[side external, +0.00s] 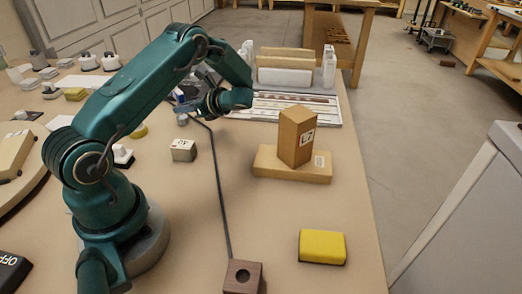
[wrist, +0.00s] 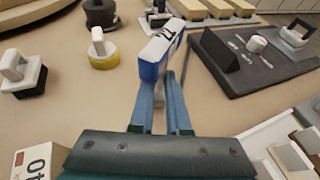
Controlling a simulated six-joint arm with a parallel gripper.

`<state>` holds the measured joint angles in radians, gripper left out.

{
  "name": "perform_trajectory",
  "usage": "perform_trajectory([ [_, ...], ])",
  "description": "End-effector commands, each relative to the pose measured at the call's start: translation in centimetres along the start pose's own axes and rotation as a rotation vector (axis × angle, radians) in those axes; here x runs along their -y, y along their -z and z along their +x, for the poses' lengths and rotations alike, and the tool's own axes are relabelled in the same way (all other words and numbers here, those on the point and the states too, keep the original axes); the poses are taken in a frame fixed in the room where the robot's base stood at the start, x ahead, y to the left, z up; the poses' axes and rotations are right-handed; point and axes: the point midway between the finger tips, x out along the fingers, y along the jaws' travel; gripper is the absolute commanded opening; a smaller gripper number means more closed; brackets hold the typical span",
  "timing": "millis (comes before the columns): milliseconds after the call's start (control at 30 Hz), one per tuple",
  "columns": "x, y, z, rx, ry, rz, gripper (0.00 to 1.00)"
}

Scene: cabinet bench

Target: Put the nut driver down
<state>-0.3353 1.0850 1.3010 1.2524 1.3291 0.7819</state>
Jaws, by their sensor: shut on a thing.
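My gripper (wrist: 162,100) points down and away in the wrist view, with its two blue-grey fingers close together. It is shut on what I take to be the nut driver (wrist: 160,50), seen as a blue and white piece with a dark mark at the fingertips. Its shaft and tip cannot be made out. In the side external view my gripper (side external: 190,106) is low over the bench near the tray, and a small blue and white piece (side external: 180,97) shows beside it. Whether that piece touches the bench, I cannot tell.
A brown block with a hole (side external: 242,276) stands at the front, with a dark cord running back from it.

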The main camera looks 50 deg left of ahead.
Motion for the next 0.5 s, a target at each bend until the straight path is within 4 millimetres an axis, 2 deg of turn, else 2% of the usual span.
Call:
perform_trajectory([
  [100, 0.00, 0.26, 0.13, 0.001, 0.000, 0.001, 0.00],
  [133, 0.00, 0.30, 0.13, 0.000, 0.000, 0.001, 0.22],
  [200, 0.00, 0.27, 0.12, 0.000, 0.000, 0.000, 0.44],
  [500, 0.00, 0.21, 0.10, 0.000, 0.000, 0.000, 0.44],
])
